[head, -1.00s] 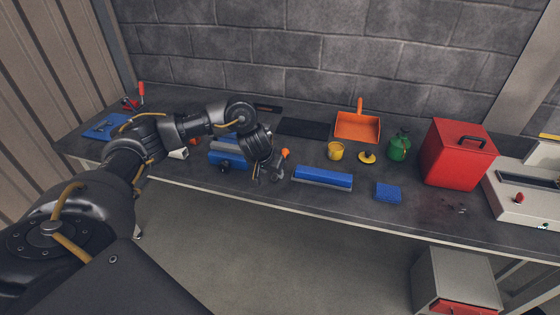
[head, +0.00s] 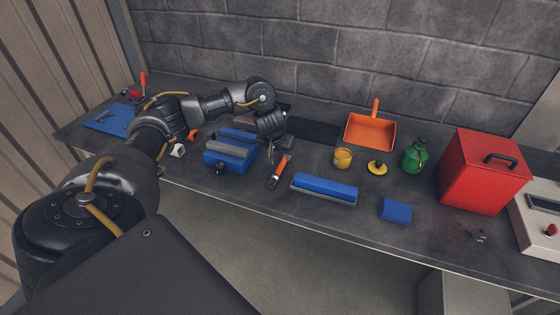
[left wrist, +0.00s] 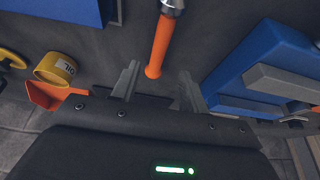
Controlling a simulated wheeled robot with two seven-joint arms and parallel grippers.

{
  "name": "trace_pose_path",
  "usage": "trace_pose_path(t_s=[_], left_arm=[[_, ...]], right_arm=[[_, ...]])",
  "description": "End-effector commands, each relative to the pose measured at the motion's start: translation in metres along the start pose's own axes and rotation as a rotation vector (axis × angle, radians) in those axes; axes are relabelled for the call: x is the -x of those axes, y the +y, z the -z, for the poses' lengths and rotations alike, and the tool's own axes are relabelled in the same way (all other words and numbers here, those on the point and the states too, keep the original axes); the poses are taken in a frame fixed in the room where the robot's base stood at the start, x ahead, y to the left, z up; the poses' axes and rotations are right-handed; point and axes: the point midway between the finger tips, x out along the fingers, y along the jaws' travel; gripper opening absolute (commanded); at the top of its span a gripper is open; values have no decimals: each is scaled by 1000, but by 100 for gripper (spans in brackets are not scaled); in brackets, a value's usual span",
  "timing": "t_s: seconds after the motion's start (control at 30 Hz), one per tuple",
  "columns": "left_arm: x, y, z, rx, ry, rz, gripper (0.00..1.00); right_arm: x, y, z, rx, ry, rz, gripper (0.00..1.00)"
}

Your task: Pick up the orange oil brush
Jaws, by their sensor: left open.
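The orange oil brush (head: 281,169) lies on the dark bench, its orange handle end pointing to the back and its metal part toward the front edge. My left gripper (head: 286,147) is at the handle's far end, open and empty. In the left wrist view the orange handle (left wrist: 160,47) reaches from the top edge down to between the spread fingers of the left gripper (left wrist: 158,75). I cannot tell whether a finger touches it. The bristle end is out of that view. My right gripper is not in view.
A blue vise-like tool (head: 228,152) stands left of the brush, and a long blue block (head: 324,188) lies to its right. Behind are a yellow OIL cup (head: 342,159) and an orange dustpan (head: 370,132). A blue sponge (head: 396,210) and red box (head: 480,170) are farther right.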

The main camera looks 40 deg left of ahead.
Motion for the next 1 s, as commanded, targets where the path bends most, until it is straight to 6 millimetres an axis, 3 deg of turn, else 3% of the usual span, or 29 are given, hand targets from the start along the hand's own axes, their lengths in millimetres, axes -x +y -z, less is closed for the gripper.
trace_pose_path(t_s=[0.3, 0.63, 0.93, 1.0], left_arm=[[-14, 2, 2, -3, 0, -1, 45], [-58, 4, 6, -4, -1, -2, 45], [-63, 4, 6, -5, 2, -2, 45], [-63, 4, 6, -5, 2, -2, 37]], right_arm=[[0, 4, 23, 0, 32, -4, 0], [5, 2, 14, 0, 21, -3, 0], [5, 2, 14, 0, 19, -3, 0], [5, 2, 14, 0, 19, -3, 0]])
